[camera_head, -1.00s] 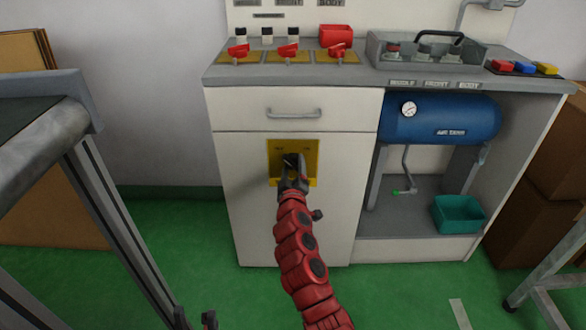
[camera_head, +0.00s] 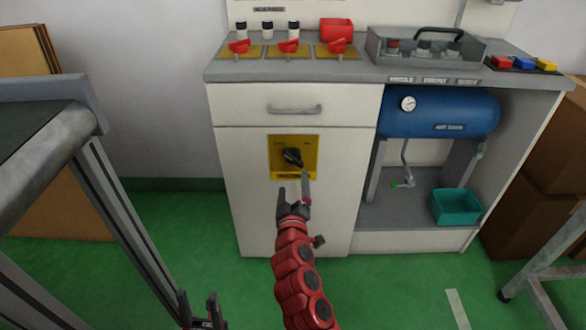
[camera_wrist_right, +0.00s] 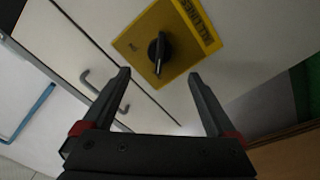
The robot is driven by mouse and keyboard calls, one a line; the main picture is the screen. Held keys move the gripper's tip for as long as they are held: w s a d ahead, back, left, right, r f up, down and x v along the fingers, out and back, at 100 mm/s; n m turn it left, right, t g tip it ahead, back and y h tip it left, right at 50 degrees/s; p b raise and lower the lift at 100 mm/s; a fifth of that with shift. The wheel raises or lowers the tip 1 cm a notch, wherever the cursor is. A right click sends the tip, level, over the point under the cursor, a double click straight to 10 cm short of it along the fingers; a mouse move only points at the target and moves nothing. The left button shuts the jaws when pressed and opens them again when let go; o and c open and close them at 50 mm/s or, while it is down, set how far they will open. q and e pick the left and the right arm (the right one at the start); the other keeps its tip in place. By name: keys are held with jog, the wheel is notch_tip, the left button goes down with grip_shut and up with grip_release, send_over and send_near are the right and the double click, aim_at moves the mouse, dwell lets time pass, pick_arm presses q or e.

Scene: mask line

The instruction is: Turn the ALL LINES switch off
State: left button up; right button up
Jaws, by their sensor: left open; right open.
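The ALL LINES switch is a black rotary knob (camera_head: 292,157) on a yellow plate (camera_head: 310,143) on the cabinet's white front, below the drawer. The knob is tilted in the head view, its ends pointing upper left and lower right. In the right wrist view the knob (camera_wrist_right: 158,50) and the yellow plate (camera_wrist_right: 190,22) show ahead, beyond the fingertips. My right gripper (camera_head: 294,188) is open and empty, just below and in front of the plate, apart from the knob. My left gripper (camera_head: 201,306) is open and empty at the bottom edge, far from the switch.
The drawer handle (camera_head: 294,109) sticks out above the plate. Three red handles stand on the counter (camera_head: 357,69). A blue tank (camera_head: 440,116) and a teal bin (camera_head: 456,206) are to the right. A grey-framed bench (camera_head: 95,170) stands at the left. Green floor is clear in front.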

jog(key=s, duration=0.7)
jog(key=shift+s+p, duration=0.15)
jog(key=shift+p, duration=0.2)
